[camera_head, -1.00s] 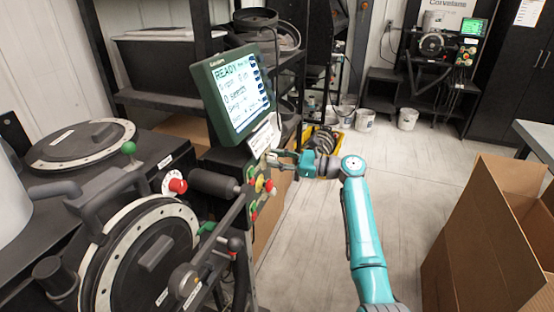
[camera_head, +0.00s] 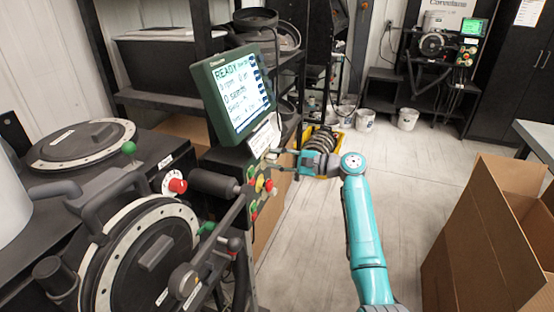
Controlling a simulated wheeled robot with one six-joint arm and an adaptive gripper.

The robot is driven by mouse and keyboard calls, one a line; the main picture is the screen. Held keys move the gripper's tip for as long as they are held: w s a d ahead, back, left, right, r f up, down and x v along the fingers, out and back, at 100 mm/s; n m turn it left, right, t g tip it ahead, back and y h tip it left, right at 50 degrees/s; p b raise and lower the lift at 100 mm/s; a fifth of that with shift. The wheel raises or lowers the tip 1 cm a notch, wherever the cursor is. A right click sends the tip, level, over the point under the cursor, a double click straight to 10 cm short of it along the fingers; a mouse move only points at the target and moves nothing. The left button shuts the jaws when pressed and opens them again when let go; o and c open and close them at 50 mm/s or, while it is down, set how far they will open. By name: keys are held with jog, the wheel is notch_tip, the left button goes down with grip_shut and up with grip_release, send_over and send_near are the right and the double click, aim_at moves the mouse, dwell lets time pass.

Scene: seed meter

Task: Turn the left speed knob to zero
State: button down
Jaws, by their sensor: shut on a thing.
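The seed meter's control panel (camera_head: 262,180) stands below a green-framed screen (camera_head: 238,95), which reads READY with smaller lines under it. My gripper (camera_head: 273,160) reaches in from the right to the upper part of this panel, just below the screen's white label. Its dark fingers are shut on a small knob there, which appears to be the left speed knob. The fingers and the steep view angle hide the knob, so its pointer and setting cannot be read.
Red, yellow and green buttons (camera_head: 262,184) sit close below my fingers. A black cylinder (camera_head: 214,184) and a red knob (camera_head: 177,185) are to the left. An open cardboard box (camera_head: 490,240) stands at right. The floor between is clear.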

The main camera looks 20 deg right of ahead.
jog(key=n, duration=0.5)
jog(key=n+h, duration=0.1)
jog(key=n, duration=0.4)
jog(key=shift+s+a+f+n+t, duration=0.1)
jog(key=shift+f+n+t, duration=0.1)
jog(key=shift+n+t, duration=0.15)
dwell(0.3)
jog(key=c, duration=0.8)
grip_release()
jog(key=shift+r, duration=0.1)
jog(key=f+v, duration=0.1)
jog(key=v, duration=1.1)
jog(key=shift+r, duration=0.4)
